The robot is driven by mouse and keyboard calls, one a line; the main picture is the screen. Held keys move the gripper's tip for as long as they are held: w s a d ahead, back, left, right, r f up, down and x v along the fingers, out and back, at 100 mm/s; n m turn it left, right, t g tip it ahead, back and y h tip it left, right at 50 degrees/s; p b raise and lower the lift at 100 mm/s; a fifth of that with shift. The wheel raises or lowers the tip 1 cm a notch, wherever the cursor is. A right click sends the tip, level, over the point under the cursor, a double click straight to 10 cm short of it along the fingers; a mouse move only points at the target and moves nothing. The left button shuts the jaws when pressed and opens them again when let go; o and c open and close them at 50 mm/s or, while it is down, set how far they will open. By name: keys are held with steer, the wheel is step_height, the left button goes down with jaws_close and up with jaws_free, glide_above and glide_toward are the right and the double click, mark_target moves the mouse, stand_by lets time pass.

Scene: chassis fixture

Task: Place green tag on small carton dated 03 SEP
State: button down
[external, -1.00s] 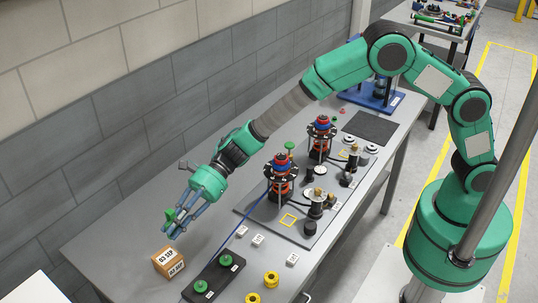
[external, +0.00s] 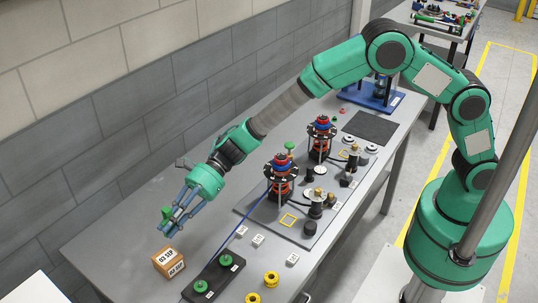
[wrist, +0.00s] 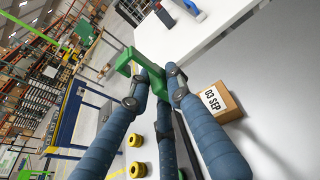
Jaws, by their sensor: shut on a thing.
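The small carton (external: 168,264) is a brown box with white labels reading 03 SEP, standing on the grey bench near its left end. It also shows at the right in the wrist view (wrist: 228,112). My gripper (external: 169,226) has long blue-grey fingers and is above and close to the carton, apart from it in the external view. The fingers are shut on the green tag (wrist: 128,60), an angular bright green piece at the fingertips in the wrist view (wrist: 155,80). In the external view the tag (external: 166,212) is small and partly hidden by the fingers.
A black holder (external: 213,277) with two green knobs lies to the right of the carton. Two yellow rings (external: 271,279) and small white labelled blocks (external: 257,240) are farther right. Two red-and-blue fixtures (external: 281,180) stand along the bench. The bench left of the carton is clear.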

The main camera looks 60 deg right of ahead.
steer(key=shift+w+a+r+p, duration=0.25)
steer(key=shift+w+a+p, duration=0.25)
steer(key=shift+a+p, duration=0.1)
steer(key=shift+w+a+f+p, duration=0.15)
steer(key=shift+w+a+p, duration=0.5)
steer(key=shift+w+p, duration=0.1)
glide_above(167, 257)
steer(key=shift+f+b, duration=0.4)
steer(key=shift+f, duration=2.7)
steer(key=shift+f+b, duration=0.3)
steer(key=shift+f, duration=1.6)
steer(key=shift+f, duration=0.15)
